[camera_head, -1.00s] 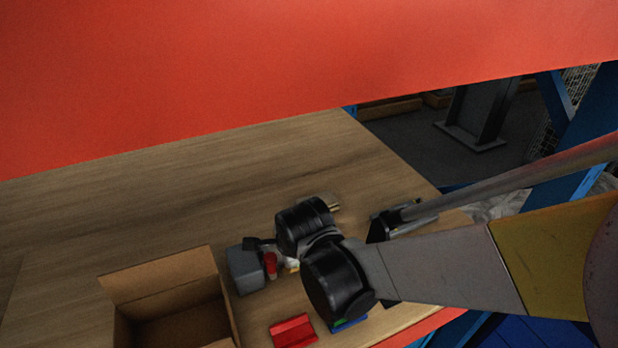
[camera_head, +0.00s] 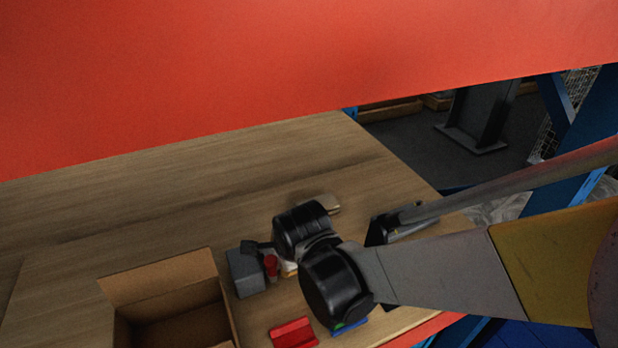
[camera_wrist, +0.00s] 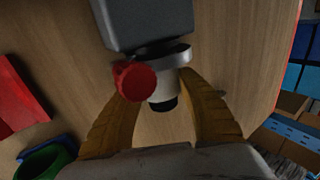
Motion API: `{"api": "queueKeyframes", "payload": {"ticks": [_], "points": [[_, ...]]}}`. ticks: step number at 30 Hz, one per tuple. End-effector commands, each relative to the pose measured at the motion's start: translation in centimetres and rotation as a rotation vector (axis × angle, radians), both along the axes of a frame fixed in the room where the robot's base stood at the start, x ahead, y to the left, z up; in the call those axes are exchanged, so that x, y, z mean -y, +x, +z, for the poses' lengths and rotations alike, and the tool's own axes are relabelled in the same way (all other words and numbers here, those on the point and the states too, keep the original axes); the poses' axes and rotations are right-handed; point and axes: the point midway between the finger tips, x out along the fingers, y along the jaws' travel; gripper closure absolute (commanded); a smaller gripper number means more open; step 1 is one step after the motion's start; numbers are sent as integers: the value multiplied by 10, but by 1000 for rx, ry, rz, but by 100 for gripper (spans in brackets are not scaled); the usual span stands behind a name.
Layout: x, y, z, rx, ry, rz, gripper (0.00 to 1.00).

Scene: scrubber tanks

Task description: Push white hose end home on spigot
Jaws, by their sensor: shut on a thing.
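A grey block (camera_wrist: 146,22) fills the top middle of the wrist view, with a silver collar (camera_wrist: 172,57) at its lower face and a red knob (camera_wrist: 134,80) beside it. The white hose end (camera_wrist: 162,91) sits right below the collar, its dark end towards me. The spigot itself cannot be made out. My gripper (camera_wrist: 160,80) has its yellow fingers on both sides of the white hose end and is shut on it. In the head view the grey block (camera_head: 245,272) and red knob (camera_head: 271,265) show left of my black wrist, which hides most of the hose end.
An open cardboard box (camera_head: 175,300) stands left of the block on the wooden table (camera_head: 200,180). A red part (camera_head: 293,332) lies near the front, with a blue and green item (camera_head: 348,326) beside it. A large red panel crosses the head view's top.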

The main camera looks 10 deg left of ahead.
Motion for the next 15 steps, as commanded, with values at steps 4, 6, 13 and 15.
{"api": "queueKeyframes", "payload": {"ticks": [4, 6, 13, 15], "points": [[-4, -2, 0, -1, 2, 2, 97], [-5, -3, 0, -1, 1, 3, 97], [-9, -5, 0, -1, 2, 2, 53], [-8, -5, 0, -1, 2, 2, 33]]}}
